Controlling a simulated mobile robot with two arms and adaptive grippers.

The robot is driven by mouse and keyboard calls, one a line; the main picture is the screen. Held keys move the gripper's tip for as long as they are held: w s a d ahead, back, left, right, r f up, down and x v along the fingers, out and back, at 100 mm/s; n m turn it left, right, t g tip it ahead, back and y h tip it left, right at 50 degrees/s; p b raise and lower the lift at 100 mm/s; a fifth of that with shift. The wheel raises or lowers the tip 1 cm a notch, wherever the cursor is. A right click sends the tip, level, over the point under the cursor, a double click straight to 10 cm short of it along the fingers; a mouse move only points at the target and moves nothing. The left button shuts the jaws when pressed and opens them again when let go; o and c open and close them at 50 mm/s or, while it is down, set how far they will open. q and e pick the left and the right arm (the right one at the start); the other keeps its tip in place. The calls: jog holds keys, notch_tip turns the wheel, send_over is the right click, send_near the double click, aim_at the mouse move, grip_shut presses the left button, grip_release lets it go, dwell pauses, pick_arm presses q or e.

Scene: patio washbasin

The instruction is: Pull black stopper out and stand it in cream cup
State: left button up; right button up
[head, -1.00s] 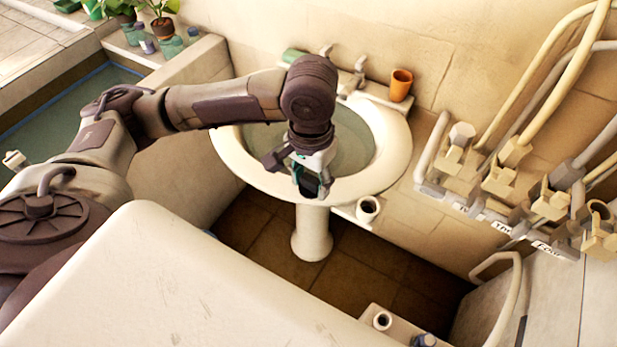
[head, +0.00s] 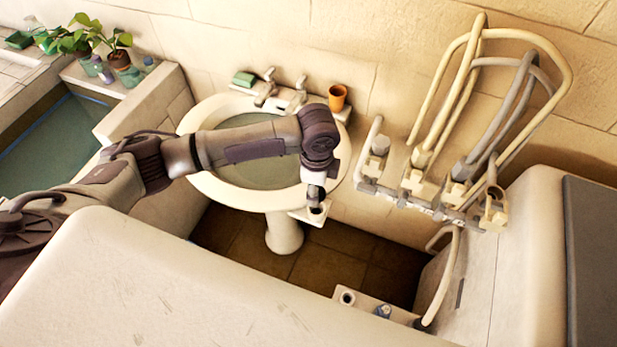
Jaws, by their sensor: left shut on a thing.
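My left gripper (head: 315,193) points down at the front right of the white washbasin (head: 203,182), directly above the cream cup (head: 317,215). It is shut on the black stopper, which is mostly hidden by the gripper and hard to make out against the cup's dark mouth. The cream cup stands on a small ledge (head: 299,215) at the basin's front right edge. I cannot tell whether the stopper is inside the cup or just above it. My right gripper is not in view.
Metal taps (head: 266,88), a green block (head: 244,79) and an orange cup (head: 337,97) are at the basin's back. Pipes and valves (head: 420,185) line the wall to the right.

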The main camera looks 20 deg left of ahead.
pick_arm(q)
jog(key=shift+w+f+m, duration=0.1)
jog(key=shift+m, duration=0.6)
jog(key=shift+d+f, duration=0.1)
jog(key=shift+f, duration=0.1)
notch_tip(320, 180, down, 6)
jog(key=b, duration=0.6)
jog(key=shift+r, duration=0.2)
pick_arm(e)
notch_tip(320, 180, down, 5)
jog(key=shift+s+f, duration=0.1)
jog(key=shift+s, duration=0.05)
pick_arm(q)
jog(key=shift+r+p, duration=0.1)
jog(key=shift+p, duration=0.2)
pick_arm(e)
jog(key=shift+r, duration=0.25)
pick_arm(q)
jog(key=shift+p, duration=0.3)
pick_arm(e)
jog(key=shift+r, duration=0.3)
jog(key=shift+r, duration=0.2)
pick_arm(q)
jog(key=shift+p, duration=0.45)
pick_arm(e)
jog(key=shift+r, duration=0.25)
